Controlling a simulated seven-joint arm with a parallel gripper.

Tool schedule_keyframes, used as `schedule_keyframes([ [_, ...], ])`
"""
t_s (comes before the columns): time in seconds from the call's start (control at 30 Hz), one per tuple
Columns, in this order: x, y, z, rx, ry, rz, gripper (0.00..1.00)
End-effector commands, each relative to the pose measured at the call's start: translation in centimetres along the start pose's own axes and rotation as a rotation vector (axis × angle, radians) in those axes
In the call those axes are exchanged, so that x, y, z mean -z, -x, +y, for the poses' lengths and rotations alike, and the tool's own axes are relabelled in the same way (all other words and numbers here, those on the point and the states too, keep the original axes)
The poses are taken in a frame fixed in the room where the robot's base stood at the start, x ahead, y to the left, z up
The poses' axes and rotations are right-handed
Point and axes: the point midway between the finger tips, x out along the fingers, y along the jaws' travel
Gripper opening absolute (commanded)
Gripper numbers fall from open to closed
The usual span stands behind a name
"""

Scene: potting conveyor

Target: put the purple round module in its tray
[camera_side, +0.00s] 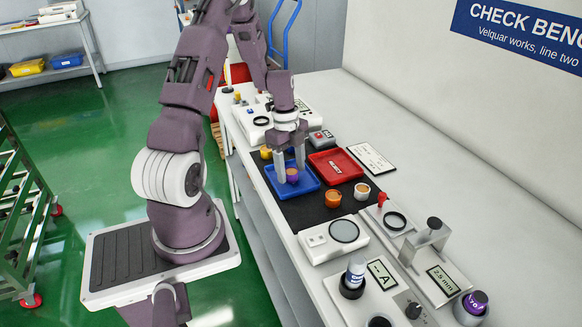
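My gripper (290,172) points down over this tray, with one finger on each side of the module. I cannot tell whether the fingers touch it, or whether it rests on the tray floor or hangs just above it. A red tray (322,158) with a small label stands right beside the blue one and holds no module that I can see.
An orange round module (333,198) and a white one with an orange top (361,191) stand on the dark mat (306,213). Another orange piece (266,153) is behind the blue tray. Bench fixtures (343,232) and a purple-topped cylinder (475,302) occupy the near right.

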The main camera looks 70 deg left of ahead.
Motion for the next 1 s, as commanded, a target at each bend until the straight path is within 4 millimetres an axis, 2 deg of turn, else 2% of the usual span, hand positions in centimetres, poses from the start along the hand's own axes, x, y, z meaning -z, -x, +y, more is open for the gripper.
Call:
schedule_keyframes([
  [0.23, 0.0, 0.1, 0.0, 0.0, 0.0, 0.0, 0.56],
  [0.33, 0.0, 1.2, -0.1, 0.004, 0.001, -0.001, 0.56],
  [0.6, -0.1, 8.4, -0.1, 0.007, 0.0, -0.003, 0.56],
  [0.7, 0.0, 10.5, -0.1, 0.004, 0.001, -0.002, 0.56],
  [0.83, 0.1, 12.0, 0.0, 0.002, 0.002, -0.001, 0.56],
  [0.87, 0.4, 12.4, 0.0, 0.004, 0.007, -0.004, 0.56],
  [0.93, 2.1, 13.9, 0.2, 0.021, 0.048, -0.025, 0.56],
  [0.97, 3.5, 14.8, 0.6, 0.034, 0.083, -0.039, 0.56],
  [1.0, 5.8, 16.3, 1.3, 0.061, 0.145, -0.059, 0.56],
])
